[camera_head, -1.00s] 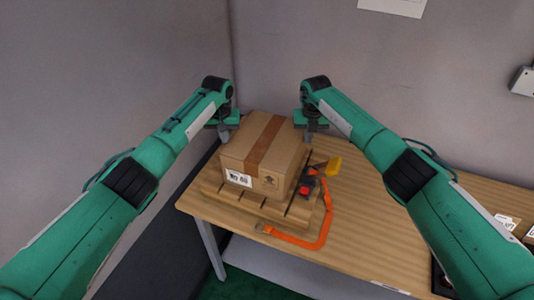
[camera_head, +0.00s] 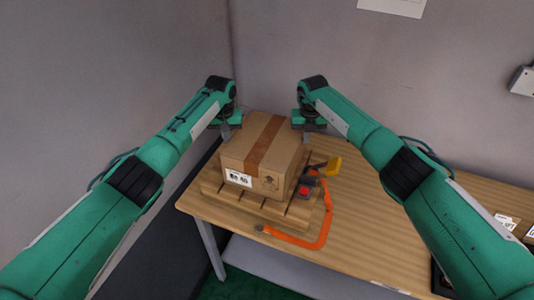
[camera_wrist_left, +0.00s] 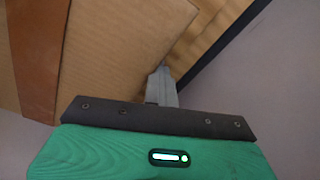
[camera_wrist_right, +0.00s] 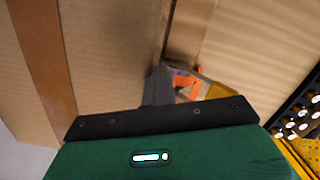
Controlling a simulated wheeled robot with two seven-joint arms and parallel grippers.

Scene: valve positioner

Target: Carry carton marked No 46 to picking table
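A brown cardboard carton (camera_head: 262,155) with a darker tape strip sits on a slatted wooden pallet (camera_head: 247,205) on a table. Its white label (camera_head: 239,178) is too blurred to read surely. My left gripper (camera_head: 227,133) is at the carton's left side and my right gripper (camera_head: 307,137) at its right side, both near the back. In the left wrist view the grey fingers (camera_wrist_left: 162,87) are together beside the carton (camera_wrist_left: 115,45). In the right wrist view the fingers (camera_wrist_right: 158,86) are also together beside the carton (camera_wrist_right: 110,50). I cannot tell whether either touches it.
An orange strap (camera_head: 322,235) with a red and yellow ratchet-like piece (camera_head: 318,180) lies right of the carton. Grey walls stand behind and left. A dark tray shows at the right wrist view's edge.

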